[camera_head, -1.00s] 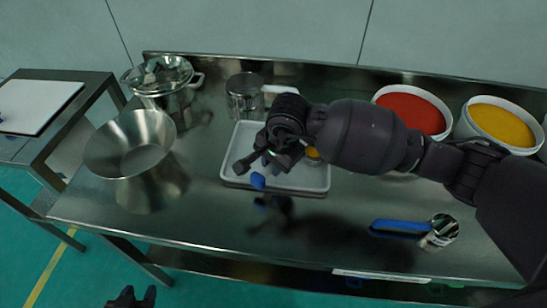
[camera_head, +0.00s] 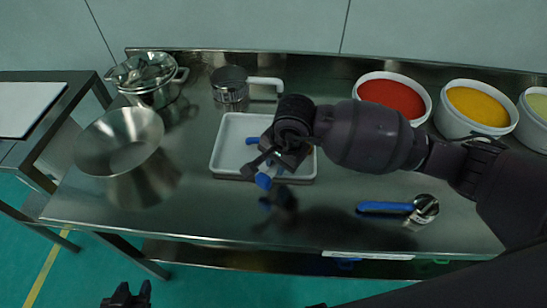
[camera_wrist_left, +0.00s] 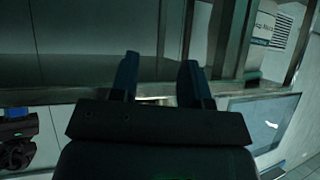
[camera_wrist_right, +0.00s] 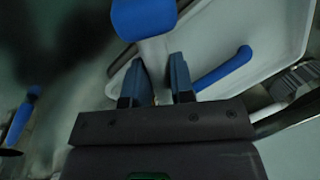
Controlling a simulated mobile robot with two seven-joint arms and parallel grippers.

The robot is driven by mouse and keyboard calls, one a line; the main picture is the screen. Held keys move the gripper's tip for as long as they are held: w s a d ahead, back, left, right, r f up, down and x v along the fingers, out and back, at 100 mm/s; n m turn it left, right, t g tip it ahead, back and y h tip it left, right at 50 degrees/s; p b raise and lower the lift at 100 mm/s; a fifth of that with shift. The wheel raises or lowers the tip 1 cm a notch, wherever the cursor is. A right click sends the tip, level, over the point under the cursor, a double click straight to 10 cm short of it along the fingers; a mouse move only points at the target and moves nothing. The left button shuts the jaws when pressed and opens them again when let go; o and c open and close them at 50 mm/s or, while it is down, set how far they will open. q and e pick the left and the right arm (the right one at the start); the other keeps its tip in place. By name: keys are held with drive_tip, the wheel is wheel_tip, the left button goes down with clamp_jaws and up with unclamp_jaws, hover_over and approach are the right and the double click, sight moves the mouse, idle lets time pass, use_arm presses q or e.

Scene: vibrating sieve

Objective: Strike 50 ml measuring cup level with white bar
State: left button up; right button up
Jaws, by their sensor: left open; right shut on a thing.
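My right gripper (camera_head: 272,166) is over the white tray (camera_head: 228,125), shut on a pale bar (camera_wrist_right: 155,58) with a blue end (camera_wrist_right: 143,18), which I take for the white bar. A blue handle (camera_head: 252,140) lies at the tray's left side and also shows in the right wrist view (camera_wrist_right: 222,68). Whether a cup is on it is hidden by my gripper. Another measuring cup (camera_head: 425,208), steel with a blue handle, lies on the table at the right. My left gripper (camera_head: 127,297) is open and empty, low in front of the table; its fingers are apart in the left wrist view (camera_wrist_left: 158,80).
Tubs of red (camera_head: 392,97) and yellow (camera_head: 478,106) powder stand at the back right.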

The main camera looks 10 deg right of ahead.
drive_tip(key=shift+s+d+r+p, duration=0.15)
drive_tip(key=shift+s+d+p, duration=0.15)
drive_tip(key=shift+s+d, duration=0.35)
drive_tip(key=shift+w+a+r+p, duration=0.1)
drive_tip(key=shift+a+r+p, duration=0.1)
drive_tip(key=shift+r, duration=0.3)
drive_tip(key=shift+w+a+r+p, duration=0.1)
drive_tip(key=shift+r+p, duration=0.1)
drive_tip(key=shift+r, duration=0.3)
drive_tip(key=shift+w+a+r, duration=0.1)
drive_tip(key=shift+w+r, duration=0.05)
drive_tip(key=shift+r, duration=0.5)
